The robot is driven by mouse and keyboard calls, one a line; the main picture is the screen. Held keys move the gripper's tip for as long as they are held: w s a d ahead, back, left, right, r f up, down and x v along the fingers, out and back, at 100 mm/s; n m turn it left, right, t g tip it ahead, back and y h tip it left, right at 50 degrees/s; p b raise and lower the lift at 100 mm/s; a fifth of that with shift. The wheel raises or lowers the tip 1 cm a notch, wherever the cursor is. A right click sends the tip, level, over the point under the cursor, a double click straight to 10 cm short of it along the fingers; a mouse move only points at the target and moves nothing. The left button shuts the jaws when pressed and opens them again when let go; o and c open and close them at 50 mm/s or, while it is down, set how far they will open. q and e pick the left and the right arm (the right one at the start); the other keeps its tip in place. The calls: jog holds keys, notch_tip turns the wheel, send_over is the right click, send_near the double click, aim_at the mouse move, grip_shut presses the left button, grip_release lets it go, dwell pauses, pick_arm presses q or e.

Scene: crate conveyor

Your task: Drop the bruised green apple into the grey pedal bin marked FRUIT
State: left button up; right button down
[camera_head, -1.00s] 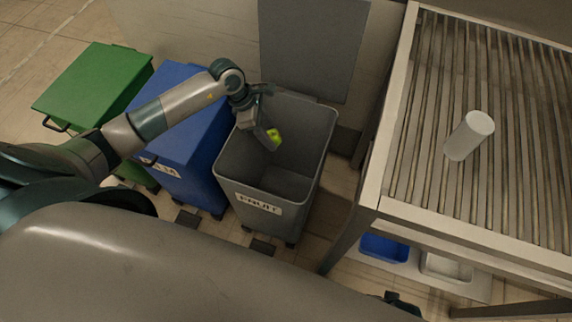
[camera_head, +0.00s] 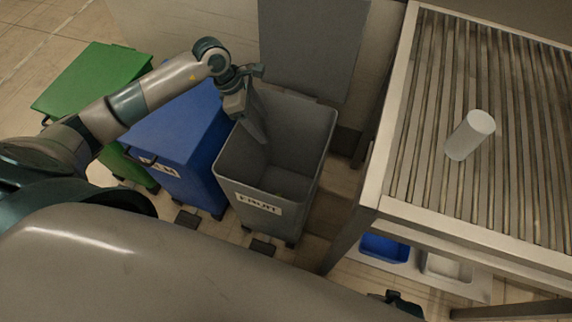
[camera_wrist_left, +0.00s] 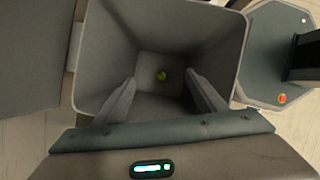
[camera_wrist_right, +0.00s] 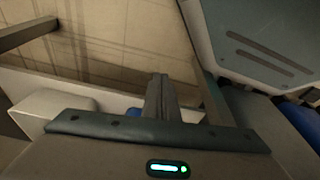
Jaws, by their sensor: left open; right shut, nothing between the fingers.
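The grey pedal bin (camera_head: 258,205) marked FRUIT stands with its lid (camera_head: 312,45) up. My right gripper (camera_wrist_right: 160,80) is shut and empty in the right wrist view. The bruise cannot be made out.
A blue bin (camera_head: 185,140) and a green bin (camera_head: 92,80), both closed, stand left of the grey bin. The roller conveyor (camera_head: 378,190) is on the right, with a white cylinder (camera_head: 466,138) on it. Blue and white trays sit low beside the conveyor's frame.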

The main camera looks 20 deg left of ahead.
pick_arm(q)
jog(key=v, duration=1.1)
jog(key=shift+r+b, duration=0.25)
jog(key=shift+b, duration=0.1)
pick_arm(e)
notch_tip(320, 180, up, 2)
jog(key=shift+w+r, duration=0.1)
jog(key=shift+r, duration=0.1)
jog(key=shift+f, duration=0.15)
